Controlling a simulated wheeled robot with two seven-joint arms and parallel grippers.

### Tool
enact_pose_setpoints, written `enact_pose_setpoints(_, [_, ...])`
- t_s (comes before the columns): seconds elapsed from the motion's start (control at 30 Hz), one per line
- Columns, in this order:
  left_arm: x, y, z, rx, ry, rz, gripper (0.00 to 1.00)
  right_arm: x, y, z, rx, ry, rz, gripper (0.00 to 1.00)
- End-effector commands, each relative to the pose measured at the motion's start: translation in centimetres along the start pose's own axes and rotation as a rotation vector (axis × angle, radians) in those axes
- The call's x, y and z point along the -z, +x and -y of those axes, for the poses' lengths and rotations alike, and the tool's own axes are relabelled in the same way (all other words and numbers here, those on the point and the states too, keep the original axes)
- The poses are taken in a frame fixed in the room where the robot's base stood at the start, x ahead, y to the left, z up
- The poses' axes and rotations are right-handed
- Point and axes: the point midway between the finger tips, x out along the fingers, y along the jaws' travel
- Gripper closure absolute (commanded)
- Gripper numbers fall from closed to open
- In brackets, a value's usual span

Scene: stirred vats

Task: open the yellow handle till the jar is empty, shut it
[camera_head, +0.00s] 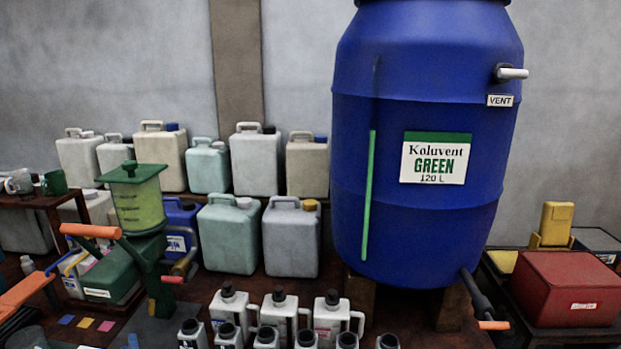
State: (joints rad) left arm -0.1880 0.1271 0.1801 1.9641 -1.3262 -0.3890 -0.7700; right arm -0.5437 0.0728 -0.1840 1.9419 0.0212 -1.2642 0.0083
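A clear jar (138,207) with a green lid holds yellow-green liquid and stands on a dark green stand at the left. An orange lever handle (91,230) reaches left from this stand. A small red handle (173,279) shows lower on its right. I see no clearly yellow handle on the jar; its outlet is hard to make out. My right gripper is not in view.
A large blue barrel (425,150) with a green level strip stands at the right; its tap has an orange handle (494,325). Canisters (256,160) line the wall. Several bottles (279,312) crowd the front. A red box (566,288) sits at the right.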

Motion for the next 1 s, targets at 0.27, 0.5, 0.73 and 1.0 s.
enact_pose_setpoints(0.27, [1.1,-10.5,-2.4,-0.405,-0.670,0.049,0.61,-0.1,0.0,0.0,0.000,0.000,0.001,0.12])
enact_pose_setpoints(0.5, [4.9,-22.8,-3.2,-0.897,-1.105,0.070,0.61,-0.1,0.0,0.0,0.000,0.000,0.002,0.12])
enact_pose_setpoints(0.73, [7.0,-31.6,-1.8,-1.247,-1.265,0.085,0.61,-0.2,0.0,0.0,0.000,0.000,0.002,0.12])
enact_pose_setpoints(1.0, [7.6,-37.6,-0.1,-1.483,-1.315,0.093,0.61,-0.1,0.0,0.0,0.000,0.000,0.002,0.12])
